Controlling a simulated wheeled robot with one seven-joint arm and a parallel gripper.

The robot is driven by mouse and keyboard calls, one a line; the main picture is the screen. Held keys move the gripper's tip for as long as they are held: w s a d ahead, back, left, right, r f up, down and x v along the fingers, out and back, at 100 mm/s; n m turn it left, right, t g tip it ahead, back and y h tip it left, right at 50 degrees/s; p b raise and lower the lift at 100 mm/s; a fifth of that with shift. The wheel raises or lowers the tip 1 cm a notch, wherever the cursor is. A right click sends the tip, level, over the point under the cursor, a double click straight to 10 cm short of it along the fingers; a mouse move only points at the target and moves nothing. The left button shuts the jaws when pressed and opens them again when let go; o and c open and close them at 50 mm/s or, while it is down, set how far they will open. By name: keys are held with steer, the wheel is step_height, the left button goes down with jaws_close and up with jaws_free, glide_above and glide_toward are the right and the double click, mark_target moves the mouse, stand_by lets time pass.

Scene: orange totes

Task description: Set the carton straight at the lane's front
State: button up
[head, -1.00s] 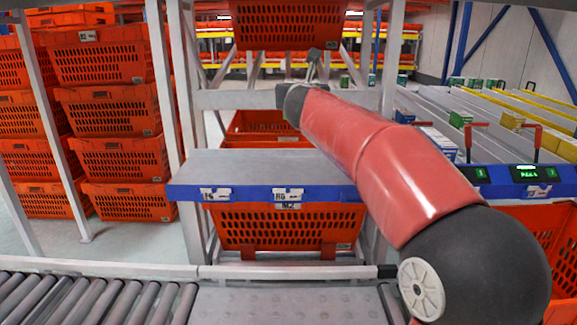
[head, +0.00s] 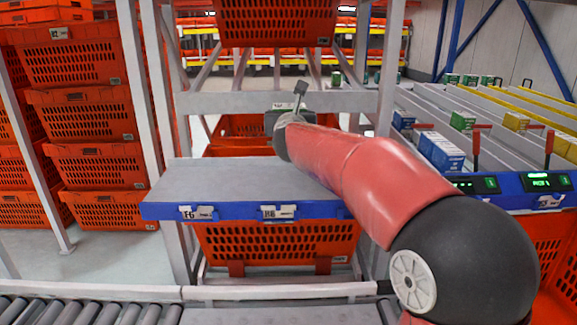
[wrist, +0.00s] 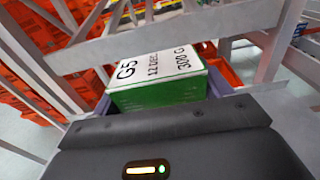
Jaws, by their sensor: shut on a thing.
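My gripper (wrist: 158,92) is shut on a carton (wrist: 160,82) with a white face printed "G5" and "300 G" and a green side. In the wrist view the carton sits between the two fingers, its printed face in sight. In the head view my gripper (head: 278,122) is above the back of a grey shelf, mostly hidden by my wrist and arm. The sloping lanes (head: 465,125) are at the right. Several cartons stand in them, among them a blue and white one (head: 441,152) near a lane's front.
The grey shelf (head: 215,183) has a blue front edge and looks bare where it shows. Orange totes (head: 95,165) are stacked at the left, with others below and above the shelf. White posts (head: 390,75) stand close behind my arm. A roller conveyor (head: 60,305) runs along the front.

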step_height(320, 180, down, 13)
steer(key=shift+f+b, duration=0.1)
steer(key=shift+b, duration=0.65)
steer(key=o, duration=1.1)
steer(key=s+b, duration=0.1)
steer(key=s, duration=0.3)
steer(key=s+b, duration=0.1)
steer(key=s, duration=0.3)
steer(key=s+b, duration=0.1)
steer(key=s, duration=0.3)
steer(key=shift+r, duration=0.25)
